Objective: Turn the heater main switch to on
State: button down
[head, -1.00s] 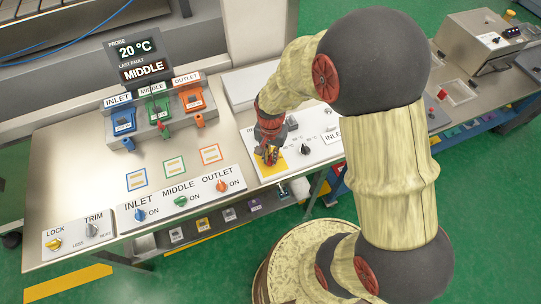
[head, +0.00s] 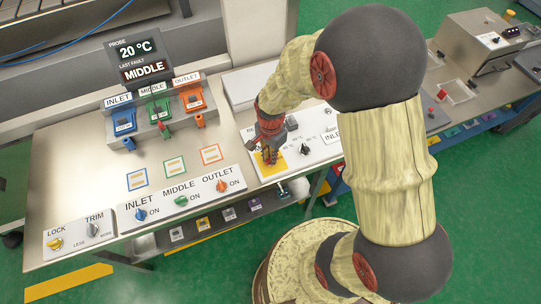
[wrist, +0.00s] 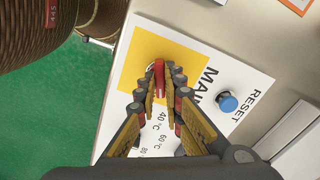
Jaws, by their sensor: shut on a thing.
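The heater main switch has a red handle (wrist: 158,78) on a yellow square plate (wrist: 150,50) beside the printed word MAIN. My gripper (wrist: 162,84) is shut on the red handle, with a fingertip on each side of it. In the head view my gripper (head: 269,154) points down onto the yellow plate (head: 265,168) on the white panel. It hides the handle there. Any ON or OFF marks around the switch are hidden or too small to read.
A blue RESET button (wrist: 227,102) sits close to the right finger in the wrist view. A black temperature knob (head: 304,149) is right of my gripper. The display (head: 139,59) reads MIDDLE.

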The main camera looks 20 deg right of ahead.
jog(key=shift+m, duration=0.5)
jog(key=shift+m, duration=1.4)
jog(key=c, duration=1.9)
grip_release()
jog(key=shift+o, duration=0.3)
notch_tip(320, 180, up, 12)
